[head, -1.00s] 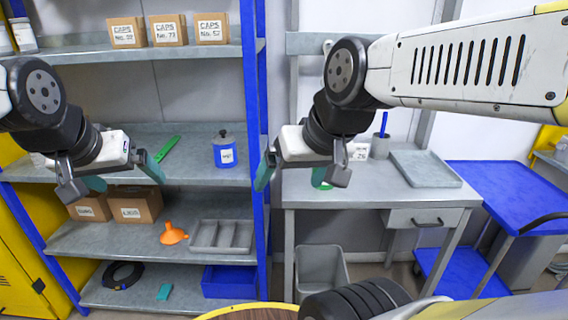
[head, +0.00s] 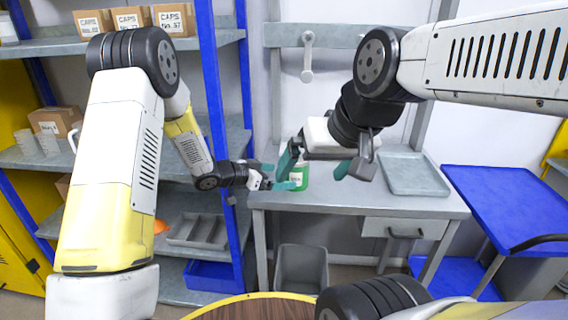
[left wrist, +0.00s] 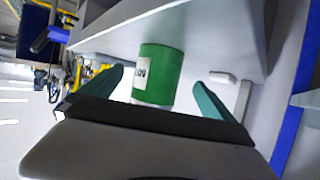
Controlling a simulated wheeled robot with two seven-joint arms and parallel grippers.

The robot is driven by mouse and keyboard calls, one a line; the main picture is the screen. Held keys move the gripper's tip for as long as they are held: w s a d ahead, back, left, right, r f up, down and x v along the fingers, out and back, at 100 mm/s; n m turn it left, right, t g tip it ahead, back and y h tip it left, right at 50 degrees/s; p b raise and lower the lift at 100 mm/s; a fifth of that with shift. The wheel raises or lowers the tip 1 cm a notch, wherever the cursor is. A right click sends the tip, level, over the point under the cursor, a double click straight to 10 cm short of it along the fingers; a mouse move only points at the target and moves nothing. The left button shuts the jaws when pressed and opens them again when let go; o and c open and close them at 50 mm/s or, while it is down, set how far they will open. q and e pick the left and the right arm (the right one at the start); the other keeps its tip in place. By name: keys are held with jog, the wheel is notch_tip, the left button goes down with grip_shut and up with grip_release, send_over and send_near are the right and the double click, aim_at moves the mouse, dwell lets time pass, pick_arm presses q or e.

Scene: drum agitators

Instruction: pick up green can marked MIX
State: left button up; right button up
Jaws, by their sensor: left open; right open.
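The green can (head: 300,178) stands on the grey workbench near its left end, with a white label whose text is too small to read in the head view. In the left wrist view the green can (left wrist: 158,76) shows between the teal fingers, its label turned to the left. My left gripper (head: 279,176) is open, reaching in from the left, with its fingertips at or just short of the can. My right gripper (head: 318,163) is open above the bench, in front of the can, and hides part of it.
The grey workbench (head: 410,206) carries a shallow grey tray (head: 412,176) at right. A shelf rack with a blue post (head: 212,90) stands close to my left arm. A grey bin (head: 301,268) is below the bench, and a blue cart (head: 505,205) stands at right.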

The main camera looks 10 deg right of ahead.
aim_at(296, 177)
pick_arm(q)
jog(key=x, duration=0.8)
jog(key=shift+d+f, duration=0.15)
jog(key=shift+f, duration=0.1)
jog(key=shift+r, duration=0.1)
jog(key=c, duration=2)
